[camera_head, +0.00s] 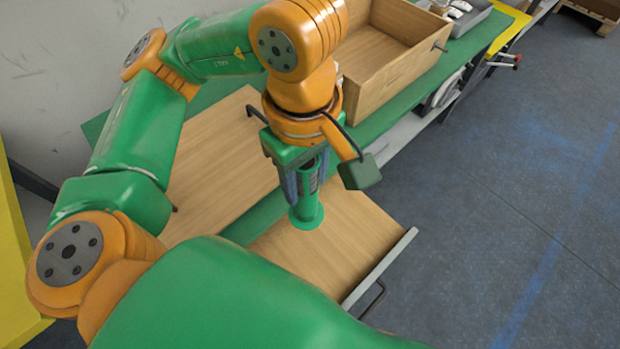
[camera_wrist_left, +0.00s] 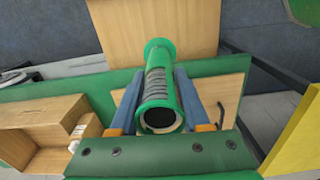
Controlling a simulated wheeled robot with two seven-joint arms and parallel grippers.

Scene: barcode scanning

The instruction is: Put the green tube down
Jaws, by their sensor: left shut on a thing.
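The green tube (camera_head: 307,212) has green flanged ends and a dark ribbed middle. It is upright in my left gripper (camera_head: 305,182), over the wooden board of the pulled-out drawer (camera_head: 340,235). I cannot tell whether its lower end touches the wood. In the left wrist view, the green tube (camera_wrist_left: 158,85) lies between the two blue-grey fingers of my left gripper (camera_wrist_left: 160,95), which are shut on it. My right gripper is not in view.
An open wooden box (camera_head: 385,75) stands on the green bench (camera_head: 410,95) at the back. A wooden panel (camera_head: 220,160) with dark handles lies left of the tube. A grey tray (camera_head: 475,18) with small items is at the far end. Grey floor is free on the right.

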